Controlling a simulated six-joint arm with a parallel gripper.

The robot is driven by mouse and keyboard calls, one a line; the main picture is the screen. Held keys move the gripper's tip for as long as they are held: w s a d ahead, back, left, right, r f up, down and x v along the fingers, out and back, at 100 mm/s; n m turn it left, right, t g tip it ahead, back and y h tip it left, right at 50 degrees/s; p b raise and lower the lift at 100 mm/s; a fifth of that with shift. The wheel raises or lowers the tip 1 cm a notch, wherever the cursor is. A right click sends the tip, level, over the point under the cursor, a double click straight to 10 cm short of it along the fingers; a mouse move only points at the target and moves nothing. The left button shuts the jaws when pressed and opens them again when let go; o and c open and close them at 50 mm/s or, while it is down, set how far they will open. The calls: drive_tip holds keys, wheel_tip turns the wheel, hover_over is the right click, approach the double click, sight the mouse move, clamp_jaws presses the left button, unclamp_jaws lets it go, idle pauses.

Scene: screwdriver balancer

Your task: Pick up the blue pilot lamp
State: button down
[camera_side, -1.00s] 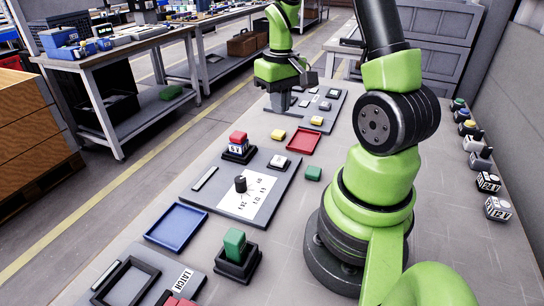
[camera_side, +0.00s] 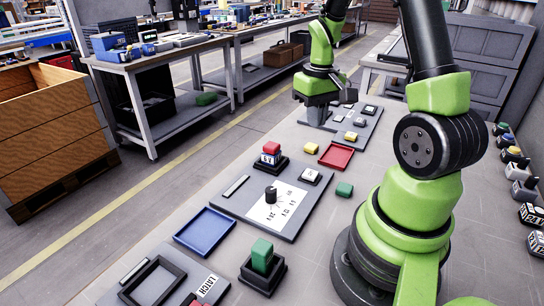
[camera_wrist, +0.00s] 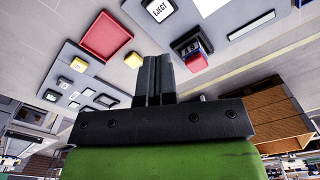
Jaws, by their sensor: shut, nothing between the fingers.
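My gripper (camera_side: 318,117) is at the far end of the bench, beside the far grey control panel (camera_side: 367,112). In the wrist view its two dark fingers (camera_wrist: 153,75) are together with nothing between them. I cannot pick out a blue pilot lamp with certainty. A small part with some blue on it (camera_side: 508,139) stands in the row along the bench's right edge, too small to identify, and well apart from my gripper.
A red-topped block (camera_side: 271,149) and a green block (camera_side: 262,254) sit in black holders. Bare bench lies right of the red tray.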

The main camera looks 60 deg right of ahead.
drive_tip(key=c, duration=0.5)
unclamp_jaws()
drive_tip(key=n, duration=0.5)
hover_over(272, 145)
drive_tip(key=s, duration=0.1)
wheel_tip(272, 145, down, 2)
drive_tip(key=shift+d+f, duration=0.1)
drive_tip(key=shift+n, duration=0.5)
drive_tip(key=f, duration=0.2)
drive_tip(key=w+f, duration=0.1)
drive_tip(key=f, duration=0.1)
drive_tip(key=shift+w+f, duration=0.1)
drive_tip(key=shift+f, duration=2.9)
